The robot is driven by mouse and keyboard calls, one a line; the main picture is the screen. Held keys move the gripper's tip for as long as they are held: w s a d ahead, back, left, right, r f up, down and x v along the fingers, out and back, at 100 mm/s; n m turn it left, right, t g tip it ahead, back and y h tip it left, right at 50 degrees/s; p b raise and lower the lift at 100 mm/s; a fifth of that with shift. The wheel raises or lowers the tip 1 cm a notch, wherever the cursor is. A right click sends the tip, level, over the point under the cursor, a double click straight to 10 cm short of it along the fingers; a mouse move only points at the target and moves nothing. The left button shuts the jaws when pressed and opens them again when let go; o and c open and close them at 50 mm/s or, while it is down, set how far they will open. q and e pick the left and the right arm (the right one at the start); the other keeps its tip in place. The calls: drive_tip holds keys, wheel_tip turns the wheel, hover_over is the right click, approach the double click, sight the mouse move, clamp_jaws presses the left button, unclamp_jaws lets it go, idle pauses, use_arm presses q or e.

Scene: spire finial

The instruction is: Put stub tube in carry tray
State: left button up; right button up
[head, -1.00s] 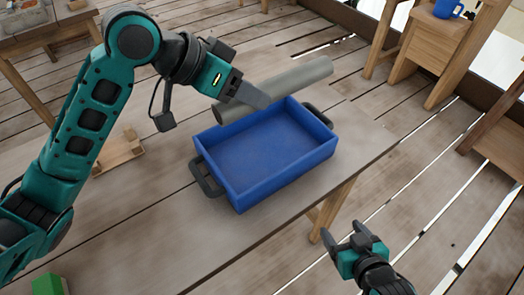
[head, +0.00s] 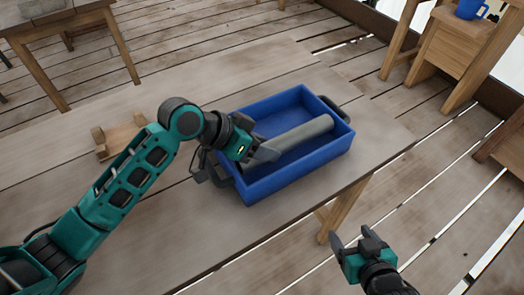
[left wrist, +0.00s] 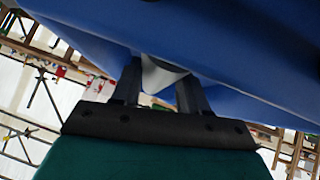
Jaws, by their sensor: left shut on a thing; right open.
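The stub tube (head: 300,135) is a grey cylinder. In the head view it lies inside the outline of the blue carry tray (head: 262,186), slanting from the tray's near left toward its right side. My left gripper (head: 264,154) is shut on the tube's left end, at the tray's left part. In the left wrist view the two fingers (left wrist: 160,88) stand on either side of a pale piece of the tube (left wrist: 161,76), with blue tray wall around it. Whether the tube touches the tray floor is unclear. My right gripper (head: 357,240) is open and empty, off the table's front edge.
The tray stands on a wooden table (head: 120,215) with bare room to its left. A small wooden holder (head: 119,137) sits at the table's left. A wooden cabinet (head: 448,52) with a blue mug (head: 468,9) stands at the back right.

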use_arm(q)
drive_tip(key=shift+f, duration=0.75)
drive_tip(key=shift+f, duration=0.1)
drive_tip(key=o, duration=1.3)
drive_tip(key=shift+f, duration=0.1)
drive_tip(key=shift+a+r, duration=0.15)
drive_tip(key=shift+r, duration=0.15)
drive_tip(key=p+v, duration=0.1)
drive_tip(key=v, duration=1)
drive_tip(key=shift+s+a+r, duration=0.15)
drive_tip(key=shift+a+r, duration=0.05)
drive_tip(key=shift+r, duration=0.05)
